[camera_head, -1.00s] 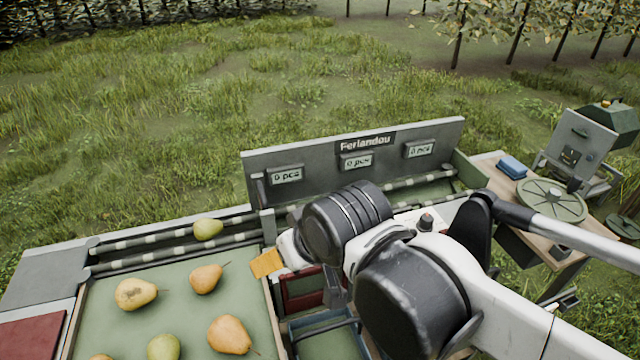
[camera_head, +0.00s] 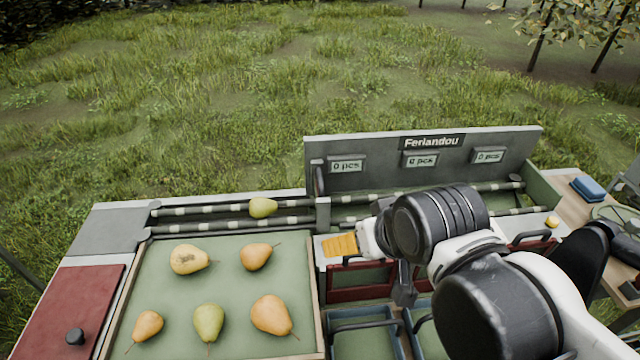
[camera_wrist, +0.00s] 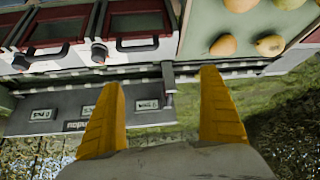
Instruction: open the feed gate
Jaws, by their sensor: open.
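A grey upright piece (camera_head: 323,213) stands where the left roller lane meets the right one; it looks to be the feed gate. It also shows in the wrist view (camera_wrist: 168,76), between my fingertips in the picture. My gripper (camera_head: 340,246) has yellow-orange fingers and is just right of and in front of this piece in the head view. In the wrist view my gripper (camera_wrist: 162,81) is open, its fingers wide apart with nothing held. Whether a finger touches the gate I cannot tell. A green-yellow pear (camera_head: 263,207) lies on the rollers left of the gate.
A green tray (camera_head: 235,338) with several pears is at the left. A grey panel (camera_head: 390,181) with "0 pcs" displays stands behind the right lane. Red-fronted bins with dark handles and blue-edged crates (camera_head: 365,319) are below my arm. A wooden side table (camera_head: 568,205) is at the right.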

